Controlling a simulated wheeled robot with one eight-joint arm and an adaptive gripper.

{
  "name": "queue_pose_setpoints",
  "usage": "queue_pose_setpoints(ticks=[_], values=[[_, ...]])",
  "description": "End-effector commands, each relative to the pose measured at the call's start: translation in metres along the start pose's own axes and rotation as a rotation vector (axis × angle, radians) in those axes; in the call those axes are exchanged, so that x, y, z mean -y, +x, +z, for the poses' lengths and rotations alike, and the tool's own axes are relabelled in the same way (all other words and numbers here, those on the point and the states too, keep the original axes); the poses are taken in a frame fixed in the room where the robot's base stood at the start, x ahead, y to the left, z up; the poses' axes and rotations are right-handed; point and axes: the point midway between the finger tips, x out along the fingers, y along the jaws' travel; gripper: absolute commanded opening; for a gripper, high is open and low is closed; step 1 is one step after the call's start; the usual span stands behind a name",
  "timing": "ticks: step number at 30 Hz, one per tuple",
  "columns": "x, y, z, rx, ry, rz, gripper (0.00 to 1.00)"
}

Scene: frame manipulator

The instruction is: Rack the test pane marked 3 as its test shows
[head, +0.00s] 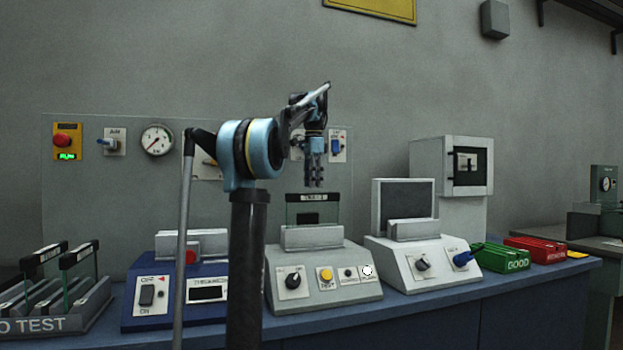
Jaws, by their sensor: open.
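A clear pane with a black top label (311,211) stands upright in the grey tester (330,262) at the middle of the bench. White marks on its label are too small to read surely. My gripper (314,184) hangs pointing down, open and empty, just above or in front of this pane's top edge; the exact depth gap cannot be told. The tester has a black knob, a yellow button and a round white lamp (367,271) that looks bright. A green rack marked GOOD (503,257) and a red rack (537,249) with unreadable lettering stand at the right.
Two more panes (67,268) stand in the TO TEST rack (60,324) at the left. A blue thermal unit (182,305) and a white unit with an upright dark plate (418,265) flank the tester. A white cabinet (452,190) stands behind. My arm hides part of the bench.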

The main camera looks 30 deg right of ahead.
Motion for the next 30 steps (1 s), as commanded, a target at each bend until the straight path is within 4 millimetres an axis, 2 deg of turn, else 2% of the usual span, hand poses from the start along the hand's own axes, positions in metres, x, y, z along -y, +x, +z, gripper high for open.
queue_pose_setpoints(ticks=[15, 22, 30], values=[[0.001, 0.049, 0.003, 0.0, -0.004, 0.0, 0.43], [0.001, 0.061, 0.003, 0.0, -0.004, 0.0, 0.43], [0.001, 0.064, 0.003, 0.0, -0.004, 0.0, 0.43]])
